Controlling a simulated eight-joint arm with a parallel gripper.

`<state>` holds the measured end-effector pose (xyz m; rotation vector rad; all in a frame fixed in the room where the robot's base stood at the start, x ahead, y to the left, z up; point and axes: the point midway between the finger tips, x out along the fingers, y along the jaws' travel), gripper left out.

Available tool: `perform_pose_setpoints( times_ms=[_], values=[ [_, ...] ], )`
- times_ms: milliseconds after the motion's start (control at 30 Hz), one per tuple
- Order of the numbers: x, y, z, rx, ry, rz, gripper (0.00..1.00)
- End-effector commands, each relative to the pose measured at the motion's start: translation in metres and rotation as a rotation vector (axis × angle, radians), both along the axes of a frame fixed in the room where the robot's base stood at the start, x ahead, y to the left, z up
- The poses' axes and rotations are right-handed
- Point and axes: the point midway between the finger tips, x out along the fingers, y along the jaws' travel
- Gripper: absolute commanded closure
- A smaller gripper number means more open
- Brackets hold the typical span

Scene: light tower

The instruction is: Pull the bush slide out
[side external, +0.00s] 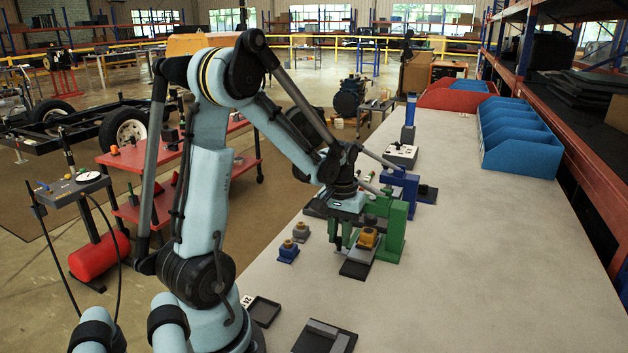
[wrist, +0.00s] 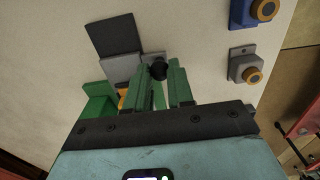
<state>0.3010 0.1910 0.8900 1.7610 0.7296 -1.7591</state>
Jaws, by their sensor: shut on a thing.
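The green press (side external: 394,232) stands on the bench, with the bush slide (side external: 361,253) at its foot. The slide is a grey plate and shows a dark pad at its near end. An orange-yellow bush block (side external: 367,238) sits on the slide. In the wrist view the slide (wrist: 121,70) lies left of my gripper's green fingers (wrist: 162,82), and the green press (wrist: 97,108) is partly hidden. My gripper (side external: 341,246) is down beside the slide, shut on a black knob (wrist: 158,70) at the slide's side. The knob is hidden in the side view.
A blue press (side external: 400,186) stands behind the green one. A dark tray (side external: 262,311) lies near the front edge. Blue bins (side external: 518,140) stand far right; the bench's right side is clear.

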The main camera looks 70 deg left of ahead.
Motion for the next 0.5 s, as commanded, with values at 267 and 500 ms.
perform_pose_setpoints(
  times_ms=[267,500],
  values=[
    [-0.037,-0.038,0.001,-0.001,0.001,-0.002,1.00],
    [-0.053,-0.054,0.001,-0.002,0.001,-0.001,1.00]
  ],
)
